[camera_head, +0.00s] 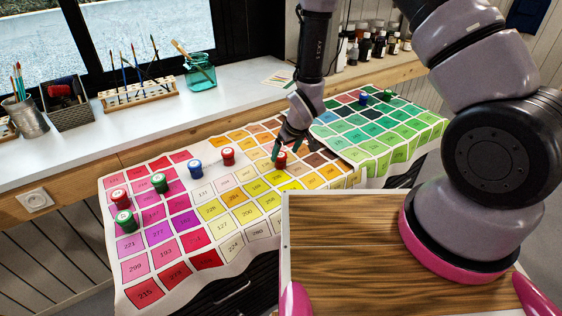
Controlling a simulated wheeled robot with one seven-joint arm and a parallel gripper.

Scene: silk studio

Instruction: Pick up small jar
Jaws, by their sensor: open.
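Several small jars stand on a colour-chart cloth (224,248). My gripper (284,152) is open, pointing down beside or around a small red jar (281,160) near the middle of the cloth; I cannot tell whether the fingers straddle it. Another red jar (228,156) and a blue jar (195,169) stand to its left. Farther left are a green jar (159,183), a red jar (119,199) and a second green jar (125,222). A blue jar (363,99) and a green jar (388,95) stand on the green part at the back right.
A white windowsill counter (225,88) runs behind the cloth. It holds a brush rack (138,94), a teal glass jar (200,73), a wire basket (69,108) and a metal brush cup (27,117). Several bottles (379,44) stand at the back right. The cloth's front left is clear.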

